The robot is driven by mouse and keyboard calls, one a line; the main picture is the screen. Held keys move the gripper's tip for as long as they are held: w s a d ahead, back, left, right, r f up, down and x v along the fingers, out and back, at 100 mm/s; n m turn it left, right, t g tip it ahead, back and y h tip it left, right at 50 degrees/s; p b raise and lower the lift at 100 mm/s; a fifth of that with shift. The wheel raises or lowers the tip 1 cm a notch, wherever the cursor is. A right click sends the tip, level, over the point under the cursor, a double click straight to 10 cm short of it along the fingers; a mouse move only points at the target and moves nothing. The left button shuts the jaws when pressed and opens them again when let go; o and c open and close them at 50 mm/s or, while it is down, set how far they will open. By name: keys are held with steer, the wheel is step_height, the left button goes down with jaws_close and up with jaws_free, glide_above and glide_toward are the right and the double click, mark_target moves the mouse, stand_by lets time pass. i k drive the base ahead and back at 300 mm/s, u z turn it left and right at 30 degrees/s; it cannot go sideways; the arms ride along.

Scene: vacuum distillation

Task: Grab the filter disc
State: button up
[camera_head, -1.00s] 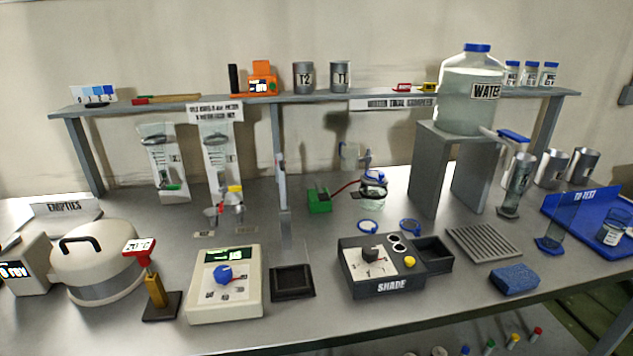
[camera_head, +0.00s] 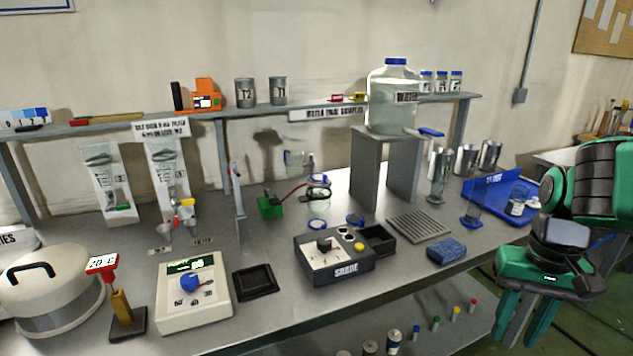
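I cannot make out for certain which item is the filter disc. Small round blue-rimmed pieces lie on the bench behind the SHADE box: one (camera_head: 355,219) at its back right and another (camera_head: 317,224) to the left, under the glass vessel. My gripper (camera_head: 522,328) hangs at the lower right, in front of the bench, with its green fingers pointing down.
The SHADE box (camera_head: 334,258), a ribbed tray (camera_head: 419,225) and a blue sponge (camera_head: 446,250) lie between. A tall grey stand (camera_head: 401,165) bears the water jug (camera_head: 392,98). A blue tray (camera_head: 491,188) with a jar is near my arm. A glass vessel (camera_head: 318,189) stands behind.

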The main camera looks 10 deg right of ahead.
mark_target(318, 177)
steer(key=u, duration=0.1)
steer(key=i, duration=1)
steer(key=z, duration=0.1)
